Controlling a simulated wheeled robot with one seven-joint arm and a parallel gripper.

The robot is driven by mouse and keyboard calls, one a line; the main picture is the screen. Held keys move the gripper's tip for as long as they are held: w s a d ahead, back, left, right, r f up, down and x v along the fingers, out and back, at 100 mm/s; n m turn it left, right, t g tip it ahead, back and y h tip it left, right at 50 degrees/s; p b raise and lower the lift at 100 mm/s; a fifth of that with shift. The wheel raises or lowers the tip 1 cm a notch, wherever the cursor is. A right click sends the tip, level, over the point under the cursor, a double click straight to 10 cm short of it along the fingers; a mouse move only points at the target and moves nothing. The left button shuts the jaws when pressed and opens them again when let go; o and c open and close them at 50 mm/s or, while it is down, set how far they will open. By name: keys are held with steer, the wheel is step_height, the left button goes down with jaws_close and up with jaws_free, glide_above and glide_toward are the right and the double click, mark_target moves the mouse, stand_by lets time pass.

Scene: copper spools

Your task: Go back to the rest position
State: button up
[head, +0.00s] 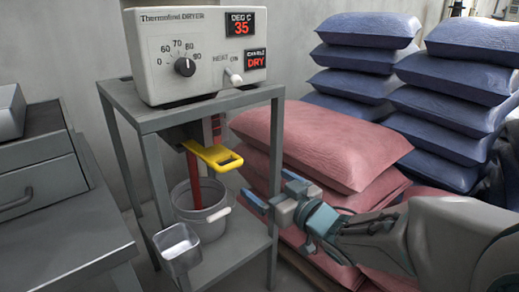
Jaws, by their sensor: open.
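My gripper (268,194) is in the middle of the head view, at the end of my arm, which reaches in from the right. Its jaws are open and point left, with nothing seen between them. It is in front of the pink sacks and beside the right legs of the grey metal stand (112,90). A yellow handle (214,156) is up and left of it, apart from the jaws. No copper spools can be made out.
A dryer box (190,55) reading 35 and DRY stands on the stand. A bucket (203,212) and metal scoop (177,245) are on its lower shelf. Pink sacks (315,140) and blue sacks (365,55) fill the right. A grey cabinet (45,180) stands left.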

steer(key=s+d+r+m+g+h+p, duration=0.25)
steer(key=d+r+m+h+p, duration=0.35)
steer(key=d+r+h+p, duration=0.9)
steer(key=s+a+r+g+y+p, duration=0.2)
steer(key=s+r+g+p, duration=0.2)
steer(key=s+p, duration=0.3)
steer(key=s+a+r+m+g+y+p, duration=0.1)
steer(key=s+a+r+g+y+p, duration=0.1)
steer(key=s+r+g+p, duration=0.3)
steer(key=s+y+p, duration=0.1)
steer(key=s+p, duration=0.2)
steer(key=p, duration=0.3)
steer(key=shift+s+a+r, duration=0.25)
steer(key=shift+s+r, duration=0.05)
stand_by(2.3)
